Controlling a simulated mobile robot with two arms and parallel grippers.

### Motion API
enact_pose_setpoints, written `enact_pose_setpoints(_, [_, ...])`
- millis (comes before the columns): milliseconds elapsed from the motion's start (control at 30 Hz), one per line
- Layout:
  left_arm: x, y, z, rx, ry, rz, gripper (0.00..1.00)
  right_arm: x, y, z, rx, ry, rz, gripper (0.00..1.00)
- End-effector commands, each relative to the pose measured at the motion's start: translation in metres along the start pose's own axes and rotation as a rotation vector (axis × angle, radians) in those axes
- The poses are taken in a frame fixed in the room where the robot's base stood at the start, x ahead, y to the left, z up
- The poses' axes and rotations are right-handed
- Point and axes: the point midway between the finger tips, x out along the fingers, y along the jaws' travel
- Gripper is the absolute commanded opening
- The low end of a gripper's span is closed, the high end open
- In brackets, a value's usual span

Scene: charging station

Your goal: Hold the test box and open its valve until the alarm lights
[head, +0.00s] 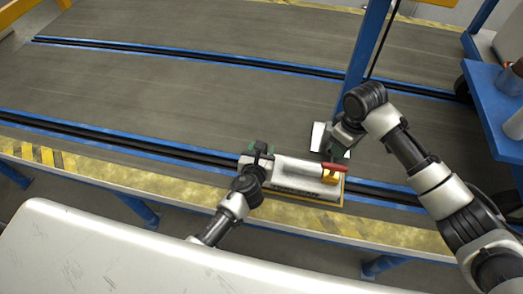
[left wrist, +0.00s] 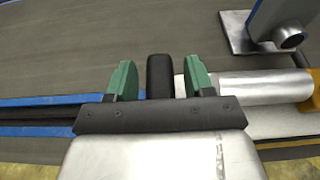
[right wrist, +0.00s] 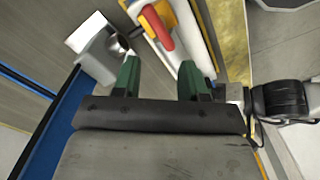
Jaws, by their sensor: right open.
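The test box (head: 290,188), pale with a silver cylinder on top, lies at the conveyor's near edge. Its red valve lever (head: 336,167) sits over a yellow part at the right end. My left gripper (head: 259,152) is at the box's left end. In the left wrist view its green fingers (left wrist: 159,80) stand on either side of a black grip (left wrist: 160,76), with gaps showing. My right gripper (head: 335,150) is open and empty behind the lever. In the right wrist view the red lever (right wrist: 158,27) lies beyond the fingers (right wrist: 160,80), apart from them. I cannot make out an alarm light.
A blue post (head: 367,45) with a pale metal foot (head: 319,136) stands just behind the box's right end. A yellow-and-black striped edge (head: 110,172) runs along the front. The grey conveyor (head: 150,95) at left is clear. A blue shelf (head: 490,95) stands at right.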

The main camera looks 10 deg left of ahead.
Motion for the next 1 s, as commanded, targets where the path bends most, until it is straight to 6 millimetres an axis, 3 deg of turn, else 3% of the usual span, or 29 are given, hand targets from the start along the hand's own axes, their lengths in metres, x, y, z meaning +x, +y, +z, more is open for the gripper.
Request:
enact_pose_setpoints(33, [0.000,0.000,0.000,0.000,0.000,0.000,0.44,0.000,0.000,0.000,0.000,0.000,0.000,0.43])
enact_pose_setpoints(333, [0.000,0.000,0.000,0.001,0.000,0.000,0.00,0.000,0.000,0.000,0.000,0.000,0.000,0.43])
enact_pose_setpoints(367, [0.000,0.000,0.000,0.000,0.000,0.000,0.00,0.000,0.000,0.000,0.000,0.000,0.000,0.44])
enact_pose_setpoints(733, [0.000,0.000,0.000,0.001,0.000,0.000,0.00,-0.002,0.000,0.000,0.067,0.001,0.000,1.00])
enact_pose_setpoints(1000, [0.000,0.000,-0.001,0.001,0.001,0.000,0.00,-0.014,0.000,-0.001,0.478,0.002,0.000,1.00])
